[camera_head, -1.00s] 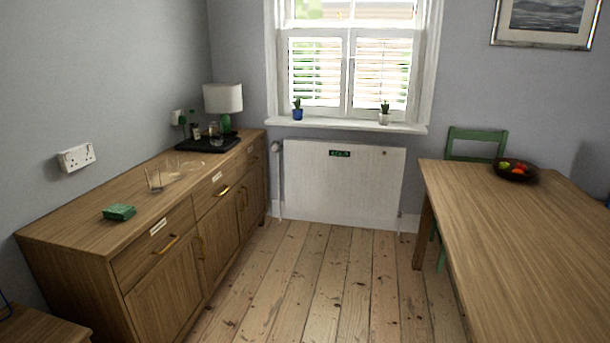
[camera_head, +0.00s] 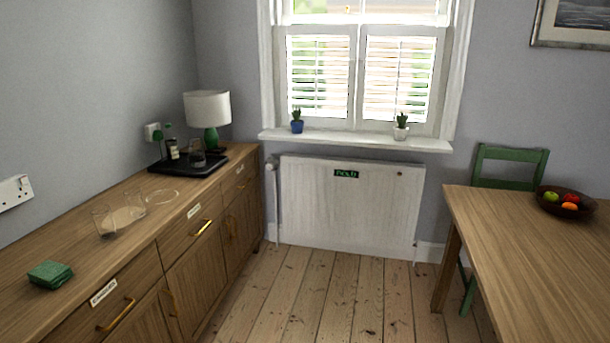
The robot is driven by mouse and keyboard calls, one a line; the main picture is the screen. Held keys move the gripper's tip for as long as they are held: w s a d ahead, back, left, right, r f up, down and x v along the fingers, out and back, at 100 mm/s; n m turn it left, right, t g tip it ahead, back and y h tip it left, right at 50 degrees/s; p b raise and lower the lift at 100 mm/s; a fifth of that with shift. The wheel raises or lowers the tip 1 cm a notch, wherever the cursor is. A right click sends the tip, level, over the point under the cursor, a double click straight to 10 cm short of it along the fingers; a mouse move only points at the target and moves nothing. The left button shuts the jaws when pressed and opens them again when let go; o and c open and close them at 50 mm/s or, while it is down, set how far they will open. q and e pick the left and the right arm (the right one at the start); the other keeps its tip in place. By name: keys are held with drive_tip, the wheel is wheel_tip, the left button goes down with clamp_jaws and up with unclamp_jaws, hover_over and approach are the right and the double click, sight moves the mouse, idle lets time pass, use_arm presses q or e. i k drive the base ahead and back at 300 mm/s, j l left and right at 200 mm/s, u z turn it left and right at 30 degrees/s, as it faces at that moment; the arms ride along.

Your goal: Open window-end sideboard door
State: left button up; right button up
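The wooden sideboard (camera_head: 141,208) runs along the left wall toward the window (camera_head: 362,70). Its window-end door (camera_head: 250,217) is closed, below the farthest drawer (camera_head: 238,176). A middle door (camera_head: 196,284) and a nearer door also look closed. Brass handles (camera_head: 231,228) show between the middle and window-end doors, seen at a steep angle. Neither of my grippers is in view.
A wooden table (camera_head: 535,250) with a fruit bowl stands on the right, a green chair (camera_head: 510,168) behind it. A white radiator (camera_head: 350,206) is under the window. The floorboards (camera_head: 318,295) between are clear. Glasses, a tray (camera_head: 187,163) and a lamp (camera_head: 208,110) stand on the sideboard.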

sight(243, 215)
drive_tip(key=i, duration=2.4)
drive_tip(key=i+u, duration=0.2)
drive_tip(key=i, duration=0.25)
drive_tip(key=i+l+u, duration=0.25)
drive_tip(key=i, duration=0.2)
